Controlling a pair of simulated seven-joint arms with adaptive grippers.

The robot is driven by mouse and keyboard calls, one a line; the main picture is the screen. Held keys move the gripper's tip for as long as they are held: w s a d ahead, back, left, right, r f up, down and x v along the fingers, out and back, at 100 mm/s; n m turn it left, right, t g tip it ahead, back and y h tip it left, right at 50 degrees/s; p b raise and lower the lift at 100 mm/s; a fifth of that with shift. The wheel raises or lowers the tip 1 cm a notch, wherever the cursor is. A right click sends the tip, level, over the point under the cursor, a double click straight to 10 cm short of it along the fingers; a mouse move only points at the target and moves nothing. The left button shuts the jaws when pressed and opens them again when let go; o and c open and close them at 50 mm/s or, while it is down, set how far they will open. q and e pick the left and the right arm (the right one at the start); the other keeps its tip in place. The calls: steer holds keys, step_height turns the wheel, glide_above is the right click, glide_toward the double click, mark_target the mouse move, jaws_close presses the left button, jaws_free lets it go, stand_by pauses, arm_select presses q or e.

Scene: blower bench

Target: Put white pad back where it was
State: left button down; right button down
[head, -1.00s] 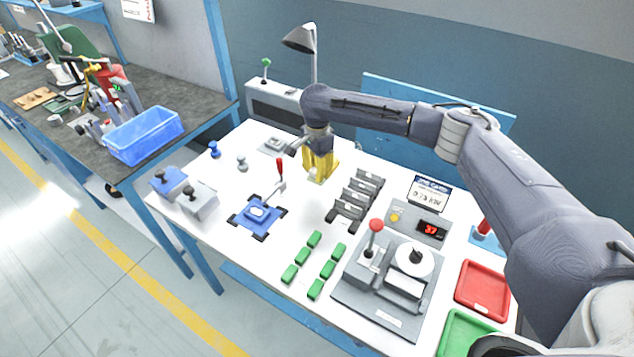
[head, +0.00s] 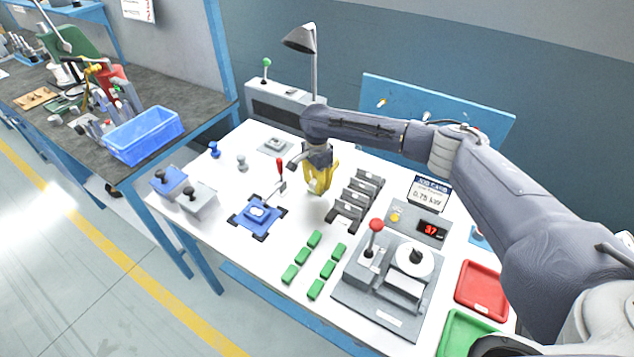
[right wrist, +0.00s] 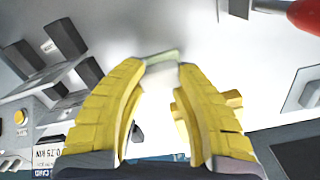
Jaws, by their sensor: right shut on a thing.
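My right gripper (head: 317,190) has yellow fingers and is over the white bench top, between the blue fixture and the grey rack. It is shut on a small pale piece, which I take to be the white pad (head: 315,186). In the right wrist view the pad (right wrist: 161,68) sits between the fingertips (right wrist: 162,66), whitish with a pale green edge. The fingers hide part of it. A blue fixture (head: 244,222) with a white piece (head: 258,211) on it stands left of the gripper. My left gripper is not in view.
A grey rack (head: 346,214) stands close right of the gripper. A red-handled lever (head: 280,168) is close left. Several green blocks (head: 314,239) lie nearer the front edge. A grey plate (head: 275,146) lies behind. A grey press unit (head: 378,290) stands at right.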

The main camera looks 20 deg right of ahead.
steer(key=shift+f, duration=0.15)
steer(key=c, duration=1)
jaws_free()
step_height(320, 180, up, 12)
steer(key=shift+w, duration=0.1)
